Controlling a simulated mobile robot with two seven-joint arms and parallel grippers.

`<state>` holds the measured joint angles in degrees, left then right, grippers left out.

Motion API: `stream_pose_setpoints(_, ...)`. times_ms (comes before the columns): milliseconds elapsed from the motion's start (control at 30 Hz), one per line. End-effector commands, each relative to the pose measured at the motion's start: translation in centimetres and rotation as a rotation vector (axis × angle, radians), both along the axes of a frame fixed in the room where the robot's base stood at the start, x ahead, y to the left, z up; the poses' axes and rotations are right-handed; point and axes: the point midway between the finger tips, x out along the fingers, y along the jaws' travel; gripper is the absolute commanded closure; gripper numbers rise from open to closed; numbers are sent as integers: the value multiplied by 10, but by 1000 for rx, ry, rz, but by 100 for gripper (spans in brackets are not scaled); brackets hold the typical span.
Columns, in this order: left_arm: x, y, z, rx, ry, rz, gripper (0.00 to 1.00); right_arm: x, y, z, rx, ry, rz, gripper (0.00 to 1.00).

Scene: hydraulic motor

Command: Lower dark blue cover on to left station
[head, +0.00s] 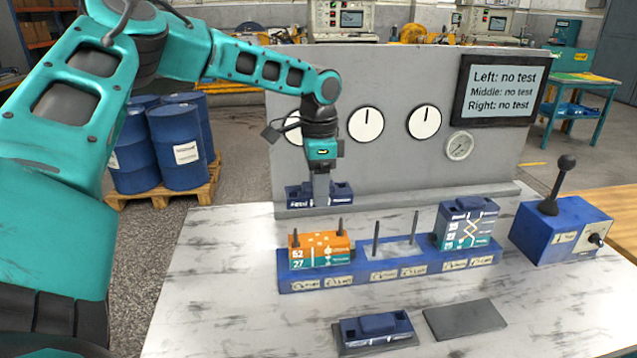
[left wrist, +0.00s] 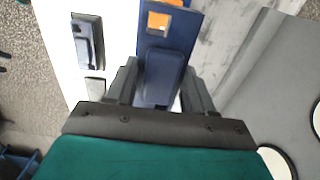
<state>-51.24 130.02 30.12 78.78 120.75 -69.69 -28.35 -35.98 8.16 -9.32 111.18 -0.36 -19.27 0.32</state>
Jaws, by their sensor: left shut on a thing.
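The dark blue cover (head: 299,197) hangs in the air, about level, in my left gripper (head: 321,188). The left wrist view also shows the cover (left wrist: 162,75) between the two grey fingers. The left station (head: 320,284) is the left end of a long blue base and carries an orange block (head: 323,249) with two upright dark pins. In the head view the cover appears above the block and apart from it. In the left wrist view a bit of orange (left wrist: 158,20) shows past the cover. The block's underside is hidden. My right gripper is in neither view.
The middle station has two bare rods (head: 376,238); the right one holds a dark blue block (head: 467,226). Another dark blue cover (head: 377,328) lies in front, beside an empty grey pad (head: 465,319). A gauge panel (head: 400,160) stands behind; a lever box (head: 562,228) stands right.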

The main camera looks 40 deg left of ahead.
Motion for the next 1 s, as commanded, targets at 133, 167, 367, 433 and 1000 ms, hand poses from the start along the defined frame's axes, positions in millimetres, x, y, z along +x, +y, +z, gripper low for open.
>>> stream_pose_setpoints(133,1,0,-13,0,-3,-1,100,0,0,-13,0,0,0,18)
stream_pose_setpoints(167,1,0,-15,0,-3,-1,100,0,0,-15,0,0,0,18)
stream_pose_setpoints(367,0,0,-28,0,-2,-1,100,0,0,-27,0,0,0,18)
stream_pose_setpoints(433,1,0,-33,0,-2,-1,100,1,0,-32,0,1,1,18)
stream_pose_setpoints(1000,1,0,-71,0,-2,0,100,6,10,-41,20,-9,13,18)
